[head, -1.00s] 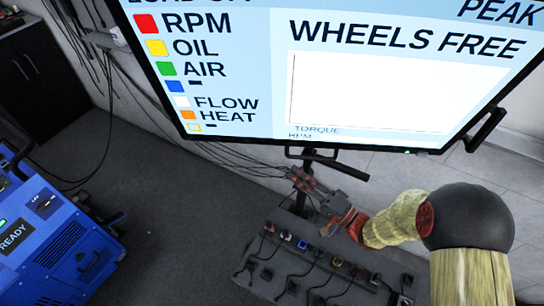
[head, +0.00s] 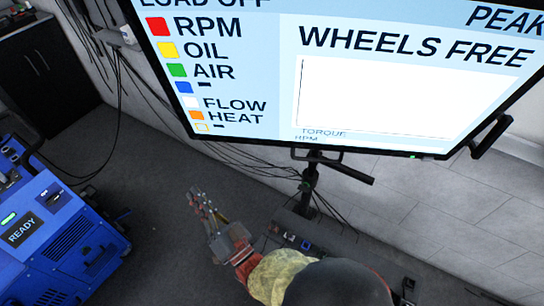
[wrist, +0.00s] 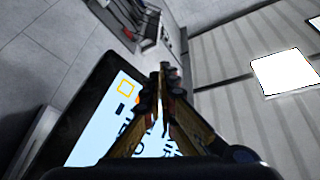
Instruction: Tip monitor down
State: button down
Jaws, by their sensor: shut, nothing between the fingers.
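The monitor (head: 345,75) is a large black-framed screen showing "WHEELS FREE" and coloured labels, at the top of the head view. It stands on a dark stand (head: 309,185), with a black handle bar (head: 345,172) below its lower edge and another handle (head: 490,133) at its right side. My gripper (head: 194,192) is shut and empty, below and left of the monitor's lower edge and apart from it in the picture. In the wrist view the gripper (wrist: 160,95) shows with fingertips together, and part of the monitor screen (wrist: 105,115) lies behind it.
A blue machine (head: 60,235) with a "READY" label stands at the lower left. A dark cabinet (head: 45,75) is at the upper left. Cables (head: 118,90) hang along the wall. A socket panel (head: 290,232) on the floor is partly hidden by my arm. Grey floor (head: 165,215) is clear between.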

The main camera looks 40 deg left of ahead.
jog(key=w+d+f+n+t+h, duration=0.2)
jog(key=w+d+n+t+h, duration=0.4)
jog(key=d+n+t, duration=0.1)
jog(key=w+d+f+n+t+h, duration=0.3)
jog(key=w+d+n+t+h, duration=0.25)
jog(key=d+n, duration=0.2)
jog(key=r+b+x, duration=0.1)
jog(key=b+x, duration=0.3)
jog(key=x, duration=1)
jog(key=shift+a+t, duration=0.35)
jog(key=shift+s, duration=0.1)
